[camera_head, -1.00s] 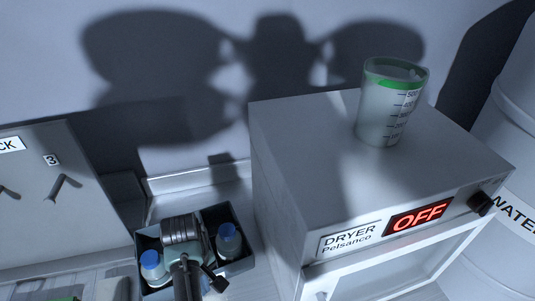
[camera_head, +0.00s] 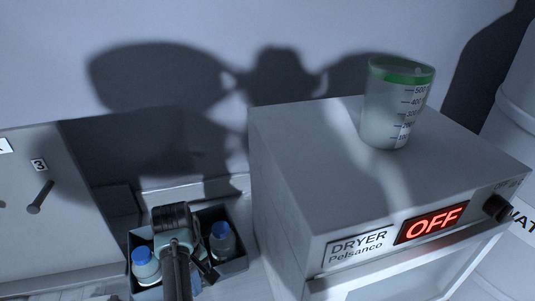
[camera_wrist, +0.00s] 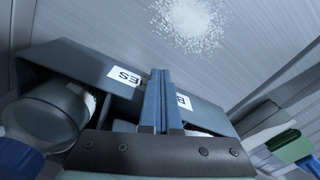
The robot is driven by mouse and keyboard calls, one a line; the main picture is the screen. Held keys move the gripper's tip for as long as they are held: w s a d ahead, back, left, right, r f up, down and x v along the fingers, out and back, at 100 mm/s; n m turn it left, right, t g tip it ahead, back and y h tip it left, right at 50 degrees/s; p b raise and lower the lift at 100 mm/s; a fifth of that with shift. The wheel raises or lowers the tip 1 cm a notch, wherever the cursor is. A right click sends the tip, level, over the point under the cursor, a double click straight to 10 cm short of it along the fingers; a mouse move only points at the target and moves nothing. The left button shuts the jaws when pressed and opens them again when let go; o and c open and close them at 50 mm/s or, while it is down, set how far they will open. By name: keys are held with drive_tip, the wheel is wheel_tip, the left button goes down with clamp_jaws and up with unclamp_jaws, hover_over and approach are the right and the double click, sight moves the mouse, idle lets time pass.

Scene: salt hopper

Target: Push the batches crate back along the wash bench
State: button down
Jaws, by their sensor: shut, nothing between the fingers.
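The batches crate (camera_head: 236,267) is a dark grey open box at the lower left of the head view, beside the dryer. Whether the fingers touch the wall I cannot tell.
The dryer (camera_head: 300,170), reading OFF, stands close to the right of the crate, with a green-rimmed beaker (camera_head: 392,118) on top. White grains (camera_wrist: 188,22) lie on the bench (camera_wrist: 110,25).

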drive_tip(key=shift+w+a+b, duration=0.25)
drive_tip(key=shift+w+b, duration=0.5)
drive_tip(key=shift+b, duration=0.1)
drive_tip(key=shift+s+d+r+p, duration=0.1)
drive_tip(key=shift+s+r+p, duration=0.25)
drive_tip(key=shift+p, duration=0.55)
drive_tip(key=s+r+p, duration=0.2)
drive_tip(key=p, duration=0.3)
drive_tip(key=s+d+r+p, duration=0.1)
drive_tip(key=s+r+p, duration=0.1)
drive_tip(key=p, duration=0.3)
drive_tip(key=shift+d+r, duration=0.15)
drive_tip(key=shift+r, duration=0.05)
drive_tip(key=shift+f, duration=0.1)
